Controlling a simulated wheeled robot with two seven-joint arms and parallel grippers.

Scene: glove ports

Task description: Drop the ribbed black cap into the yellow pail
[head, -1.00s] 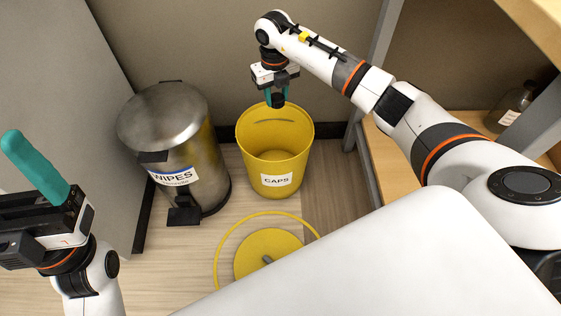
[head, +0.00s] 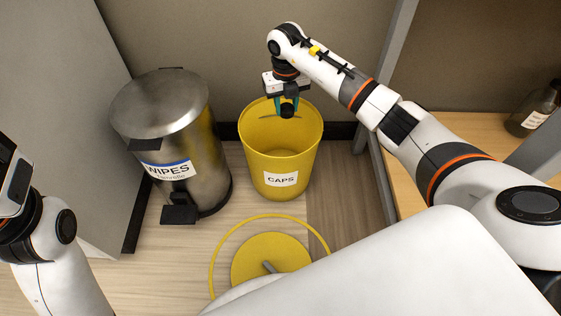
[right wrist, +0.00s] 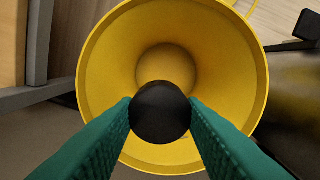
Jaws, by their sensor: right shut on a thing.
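The yellow pail (head: 281,178) stands open on the floor with a label reading CAPS. My right gripper (head: 288,105) hangs over the back part of its opening. It is shut on the black cap (head: 287,112). In the right wrist view, the dark cap (right wrist: 160,112) sits between the two green fingertips, with the pail's mouth (right wrist: 100,60) behind it. The cap's ribs cannot be made out. My left arm shows at the left edge of the head view, but its fingers are out of frame.
A steel pedal bin (head: 172,130) labelled WIPES stands left of the pail, its lid closed. A yellow lid (head: 262,252) and a yellow ring (head: 213,262) lie on the floor in front. A bottle (head: 533,108) stands on the wooden shelf at right, behind a grey post (head: 378,105).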

